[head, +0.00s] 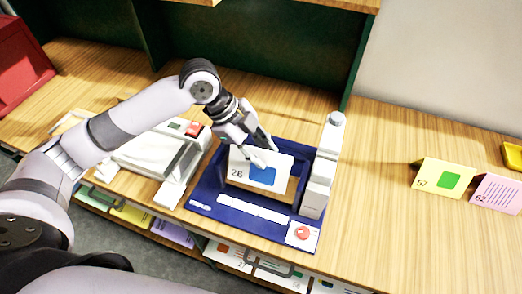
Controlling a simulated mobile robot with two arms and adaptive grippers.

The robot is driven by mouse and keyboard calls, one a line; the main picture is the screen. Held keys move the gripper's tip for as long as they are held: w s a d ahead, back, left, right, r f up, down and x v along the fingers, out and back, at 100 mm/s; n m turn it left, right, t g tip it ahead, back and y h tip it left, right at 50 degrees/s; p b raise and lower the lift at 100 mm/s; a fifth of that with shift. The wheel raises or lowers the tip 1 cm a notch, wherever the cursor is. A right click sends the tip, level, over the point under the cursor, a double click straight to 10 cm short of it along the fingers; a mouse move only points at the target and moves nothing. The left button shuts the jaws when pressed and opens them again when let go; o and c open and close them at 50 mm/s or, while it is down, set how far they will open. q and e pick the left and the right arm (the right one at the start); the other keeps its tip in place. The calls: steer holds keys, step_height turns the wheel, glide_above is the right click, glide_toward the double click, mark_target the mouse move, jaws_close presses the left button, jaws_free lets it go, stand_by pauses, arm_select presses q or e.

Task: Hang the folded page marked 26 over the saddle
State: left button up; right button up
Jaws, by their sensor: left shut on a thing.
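The folded page marked 26 (240,164) is white with a blue shape, and its number faces me. It is at the blue-based device (210,193), above a wood-coloured opening in the base. My left gripper (264,154) comes from above and behind and is shut on the page near its upper edge. The saddle cannot be made out clearly; the page and gripper cover the middle of the device. I cannot tell whether the page touches it. My right gripper is not in view.
A white upright column (321,170) stands at the device's right side, close to the page. A grey-white machine (158,152) is at the left. Folded pages 57 (427,180) and 62 (489,195) stand at the right. The tabletop between is clear.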

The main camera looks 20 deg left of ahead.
arm_select(q)
steer(key=shift+f, duration=0.6)
step_height(320, 180, down, 4)
steer(key=shift+f+b, duration=0.1)
steer(key=shift+b, duration=0.7)
steer(key=shift+f, duration=0.75)
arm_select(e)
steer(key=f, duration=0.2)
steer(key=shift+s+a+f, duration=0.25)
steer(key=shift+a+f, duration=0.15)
arm_select(q)
steer(key=o, duration=1.1)
steer(key=shift+o, duration=0.2)
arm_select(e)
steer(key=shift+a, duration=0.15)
